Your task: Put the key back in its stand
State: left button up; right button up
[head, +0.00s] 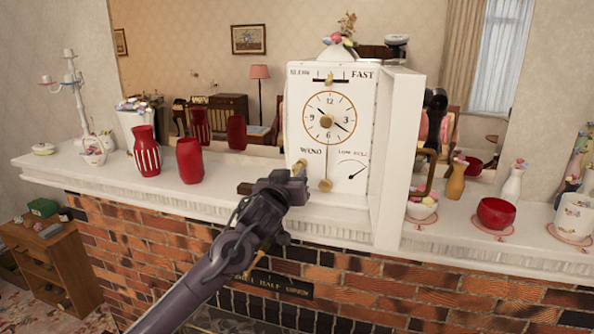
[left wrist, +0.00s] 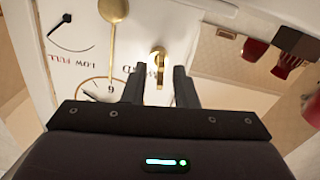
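The gold key (head: 299,168) sits at the WIND hole on the front of the white clock (head: 390,200). The left wrist view shows the key (left wrist: 159,68) upside down, with its lower part between my fingers. My left gripper (head: 292,184) is just in front of the clock face. Its fingers (left wrist: 159,88) are apart, with a small gap visible on each side of the key. A small dark brown block (head: 245,188), which looks like the stand, lies on the mantel left of the clock. It also shows in the left wrist view (left wrist: 298,42). My right gripper is not in view.
The clock's gold pendulum (head: 326,184) hangs right of the key. Two red vases (head: 190,160) (head: 146,152) stand farther left on the white mantel (head: 90,178). A red bowl (head: 496,213) and a white mug (head: 575,215) are at the right. A mirror is behind.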

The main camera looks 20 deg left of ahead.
aim_at(294, 175)
pick_arm(q)
grip_shut()
jog(key=shift+s+a, duration=0.1)
jog(key=shift+s, duration=1.5)
jog(key=shift+s, duration=0.45)
